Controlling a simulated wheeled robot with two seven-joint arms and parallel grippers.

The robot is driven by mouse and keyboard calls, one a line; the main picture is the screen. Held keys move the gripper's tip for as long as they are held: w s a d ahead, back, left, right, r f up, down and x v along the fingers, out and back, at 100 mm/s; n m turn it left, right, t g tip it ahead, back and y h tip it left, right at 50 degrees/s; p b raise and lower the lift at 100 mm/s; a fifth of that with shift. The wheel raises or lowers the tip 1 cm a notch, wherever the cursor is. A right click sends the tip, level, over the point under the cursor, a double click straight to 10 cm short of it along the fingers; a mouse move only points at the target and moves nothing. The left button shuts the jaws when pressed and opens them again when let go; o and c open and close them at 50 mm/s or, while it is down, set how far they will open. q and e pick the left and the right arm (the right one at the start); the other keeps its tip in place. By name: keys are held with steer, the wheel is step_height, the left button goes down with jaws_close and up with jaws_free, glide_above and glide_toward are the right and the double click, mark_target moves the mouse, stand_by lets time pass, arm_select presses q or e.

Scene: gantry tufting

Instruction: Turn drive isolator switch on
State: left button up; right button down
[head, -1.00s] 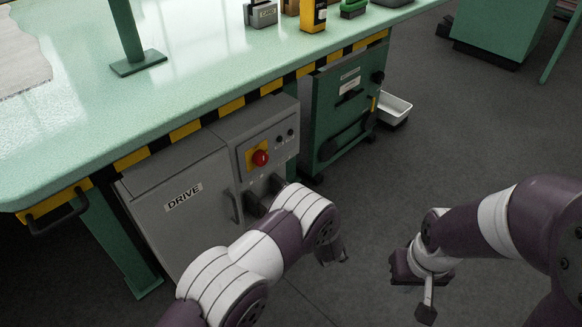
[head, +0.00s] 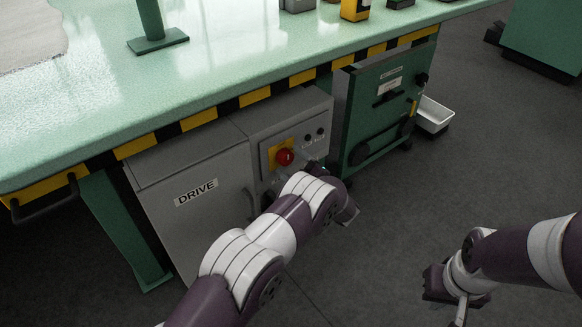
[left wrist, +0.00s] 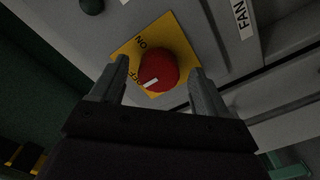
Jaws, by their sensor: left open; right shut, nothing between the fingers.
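The red isolator knob (head: 284,157) sits on a yellow plate (head: 272,160) on the front of the grey cabinet marked DRIVE (head: 196,193). In the left wrist view the red knob (left wrist: 158,72) shows a white mark pointing towards the OFF lettering; ON is at the plate's upper edge. My left gripper (left wrist: 160,67) is open, its fingers on either side of the knob; whether they touch it is unclear. In the head view my left arm hides most of that gripper. My right gripper (head: 461,308) is shut and empty, low over the floor at the right.
The green table (head: 235,60) with its striped edge overhangs the cabinet. A green cabinet (head: 375,115) stands to the right, with a white bin (head: 434,115) beside it.

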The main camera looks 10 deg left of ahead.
arm_select(q)
steer(key=shift+w+a+r, duration=0.1)
steer(key=shift+w+a, duration=0.15)
steer(key=shift+a, duration=0.1)
steer(key=c, duration=1)
steer(key=shift+c, duration=0.2)
